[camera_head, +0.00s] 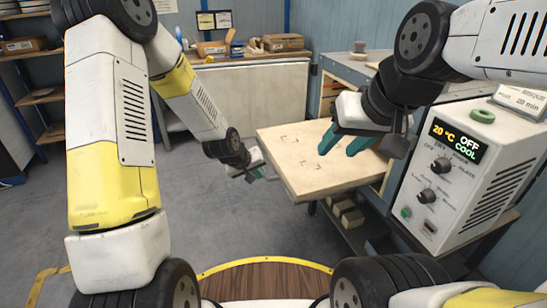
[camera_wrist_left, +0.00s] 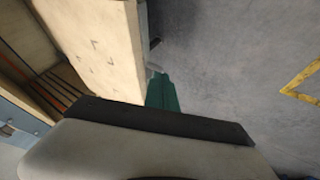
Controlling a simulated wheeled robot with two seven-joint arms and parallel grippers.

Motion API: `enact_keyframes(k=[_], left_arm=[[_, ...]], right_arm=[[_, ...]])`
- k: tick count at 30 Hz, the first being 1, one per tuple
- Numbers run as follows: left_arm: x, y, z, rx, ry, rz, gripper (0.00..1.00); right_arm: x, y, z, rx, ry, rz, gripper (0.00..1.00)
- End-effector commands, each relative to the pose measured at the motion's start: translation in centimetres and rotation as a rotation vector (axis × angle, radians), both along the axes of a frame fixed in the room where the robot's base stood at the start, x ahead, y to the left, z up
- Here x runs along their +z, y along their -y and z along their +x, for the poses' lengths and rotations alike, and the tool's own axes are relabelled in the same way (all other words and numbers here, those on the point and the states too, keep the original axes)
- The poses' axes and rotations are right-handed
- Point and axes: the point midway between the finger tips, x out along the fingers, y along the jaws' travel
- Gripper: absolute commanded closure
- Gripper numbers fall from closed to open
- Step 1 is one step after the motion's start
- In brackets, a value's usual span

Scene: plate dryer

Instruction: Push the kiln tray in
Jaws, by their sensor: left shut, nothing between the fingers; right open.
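The kiln tray (camera_head: 285,150) is a pale flat board with small dark corner marks. It sticks out of the kiln cabinet (camera_head: 345,68) at the right, and its top looks bare. It also shows in the left wrist view (camera_wrist_left: 100,45). My left gripper (camera_head: 262,173) is shut and empty beside the tray's left, outer edge. In the left wrist view its teal fingers (camera_wrist_left: 162,92) are close to that edge; I cannot tell whether they touch. My right gripper (camera_head: 342,143) is open and empty over the tray's right part, its teal fingers spread.
A control box (camera_head: 462,165) at the right reads 20 °C, OFF, COOL, with a green ring (camera_head: 482,116) on top. Several blocks sit on a shelf (camera_head: 345,220) below the tray. A pale workbench (camera_head: 245,95) stands behind. The floor left of the tray is clear.

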Motion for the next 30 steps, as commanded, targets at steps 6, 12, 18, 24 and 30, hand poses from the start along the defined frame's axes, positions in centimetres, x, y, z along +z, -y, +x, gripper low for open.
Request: enact_keyframes(k=[6,12,18,24,30], left_arm=[[-1.4,0.6,0.5,0.005,-0.003,-0.013,1.00],[-4.1,1.8,2.1,0.003,-0.006,-0.011,1.00],[-7.6,3.2,4.3,0.003,-0.005,-0.010,1.00],[-8.8,5.6,5.7,0.000,0.000,-0.010,1.00],[-8.8,7.2,6.3,0.003,-0.002,-0.010,1.00]], right_arm=[[0.0,0.0,0.0,0.000,0.000,0.000,0.57],[0.0,0.0,0.0,0.000,0.000,0.000,0.57],[0.0,0.0,0.0,0.000,0.000,0.000,0.57],[0.0,0.0,0.0,0.000,0.000,0.000,0.57],[0.0,0.0,0.0,0.000,0.000,0.000,0.57]])
